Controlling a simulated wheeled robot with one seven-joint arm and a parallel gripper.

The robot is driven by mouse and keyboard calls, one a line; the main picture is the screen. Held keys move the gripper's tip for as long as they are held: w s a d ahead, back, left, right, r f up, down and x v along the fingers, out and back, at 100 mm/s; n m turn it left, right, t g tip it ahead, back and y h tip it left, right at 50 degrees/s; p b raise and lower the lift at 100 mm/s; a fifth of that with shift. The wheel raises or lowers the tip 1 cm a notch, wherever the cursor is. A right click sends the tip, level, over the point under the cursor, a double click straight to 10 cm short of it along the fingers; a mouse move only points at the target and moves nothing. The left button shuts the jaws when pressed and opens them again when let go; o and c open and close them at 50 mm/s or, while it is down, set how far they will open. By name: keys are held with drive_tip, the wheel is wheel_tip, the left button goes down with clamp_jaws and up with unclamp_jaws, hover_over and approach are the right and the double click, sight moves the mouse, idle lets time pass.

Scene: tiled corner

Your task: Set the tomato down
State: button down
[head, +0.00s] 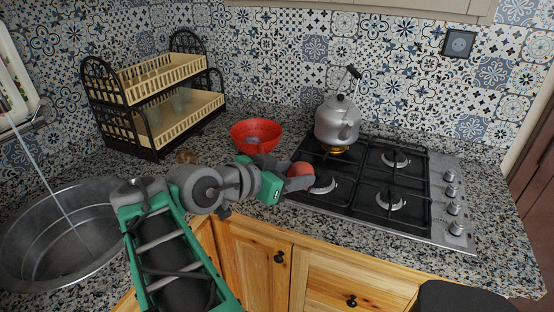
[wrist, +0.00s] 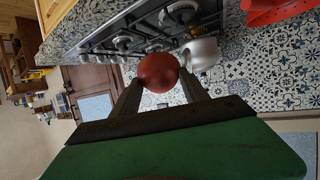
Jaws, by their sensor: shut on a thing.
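A round red tomato (head: 301,171) is held between the two fingers of my gripper (head: 296,178). It also shows in the wrist view (wrist: 158,72), between the fingertips of my gripper (wrist: 160,80). My gripper is shut on it, near the left edge of the gas hob (head: 438,214). In the head view the fingers cover part of the tomato. I cannot tell how high it is above the counter.
A red bowl (head: 256,133) stands on the speckled counter (head: 228,142) behind my gripper. A metal kettle (head: 337,122) sits on the back left burner. A two-tier dish rack (head: 152,106) stands at the back left. A round sink (head: 62,240) is at the left.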

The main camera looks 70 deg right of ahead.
drive_tip(key=w+d+p, duration=0.6)
drive_tip(key=w+d, duration=0.4)
drive_tip(key=d, duration=0.4)
drive_tip(key=w+d+r+n+t+h, duration=0.1)
drive_tip(key=w+d+r+n+t, duration=0.15)
drive_tip(key=w+d+r, duration=0.45)
drive_tip(key=shift+t, duration=0.25)
drive_tip(key=w+d+f+p, duration=0.1)
drive_tip(key=w+d+f, duration=0.1)
drive_tip(key=d+f, duration=0.1)
drive_tip(key=w+d+f+p, duration=0.2)
drive_tip(key=d+f, duration=0.1)
drive_tip(key=w+d+f+p, duration=0.1)
drive_tip(key=w+d+f, duration=0.1)
drive_tip(key=d+f, duration=0.1)
drive_tip(key=shift+w+d+f+p, duration=0.25)
drive_tip(key=shift+d+f+p, duration=0.05)
drive_tip(key=shift+d, duration=0.15)
drive_tip(key=shift+w+d+f, duration=0.1)
drive_tip(key=shift+d+f, duration=0.2)
drive_tip(key=shift+f, duration=0.3)
wheel_tip(320, 180, down, 3)
drive_tip(key=shift+r+p, duration=0.15)
drive_tip(key=shift+p, duration=0.8)
drive_tip(key=shift+f+b, duration=0.5)
drive_tip(key=shift+b, duration=0.15)
drive_tip(key=shift+f+b, duration=0.25)
drive_tip(key=shift+b, duration=0.25)
